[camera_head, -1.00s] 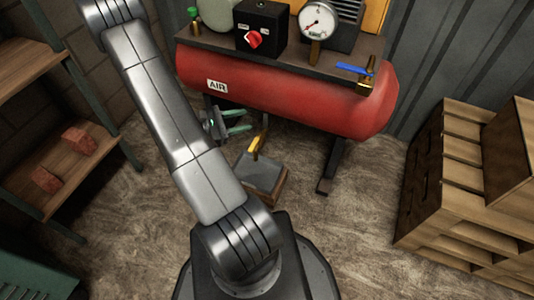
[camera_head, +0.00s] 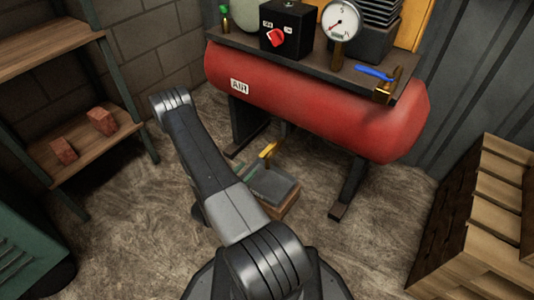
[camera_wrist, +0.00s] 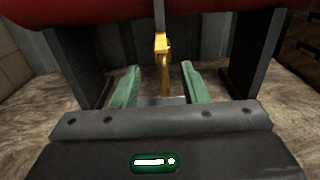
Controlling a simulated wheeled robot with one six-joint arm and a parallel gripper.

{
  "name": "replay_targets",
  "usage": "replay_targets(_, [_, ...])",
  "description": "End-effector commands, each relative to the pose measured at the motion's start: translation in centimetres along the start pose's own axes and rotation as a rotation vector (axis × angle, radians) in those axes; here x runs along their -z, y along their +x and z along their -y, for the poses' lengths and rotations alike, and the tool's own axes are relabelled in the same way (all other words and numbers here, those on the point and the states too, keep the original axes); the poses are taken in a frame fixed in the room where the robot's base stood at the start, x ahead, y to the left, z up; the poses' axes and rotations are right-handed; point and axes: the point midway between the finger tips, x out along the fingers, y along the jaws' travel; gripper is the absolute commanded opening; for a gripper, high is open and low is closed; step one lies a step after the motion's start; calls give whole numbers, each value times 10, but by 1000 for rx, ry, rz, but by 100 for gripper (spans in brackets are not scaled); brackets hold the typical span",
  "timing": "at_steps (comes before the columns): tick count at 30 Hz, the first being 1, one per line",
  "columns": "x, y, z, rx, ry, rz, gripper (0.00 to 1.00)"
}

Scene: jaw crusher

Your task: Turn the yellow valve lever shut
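The yellow valve lever (camera_head: 268,151) is below the red air tank, above a dark block on the floor. In the wrist view the yellow lever (camera_wrist: 164,72) hangs near the centre, with a thin grey pipe above it. My gripper (camera_wrist: 159,66) is open, its two green fingers apart on either side of the lever in that view. I see no contact; the depth between fingertips and lever is hard to tell. In the head view my arm hides most of the gripper, with only a bit of green showing left of the block.
The red air tank (camera_head: 310,105) stands over the lever on dark legs. A blue handle (camera_head: 375,73) and a red knob (camera_head: 277,38) are on top. Wooden crates (camera_head: 480,210) stand at right, a shelf with bricks (camera_head: 102,120) at left.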

Motion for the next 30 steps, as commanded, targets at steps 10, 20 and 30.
replay_targets(10, [2, 49, 2, 7, 4, 2, 40])
replay_targets(20, [1, 98, 2, 6, 3, 4, 40])
replay_targets(30, [0, 122, 1, 2, 0, 2, 40])
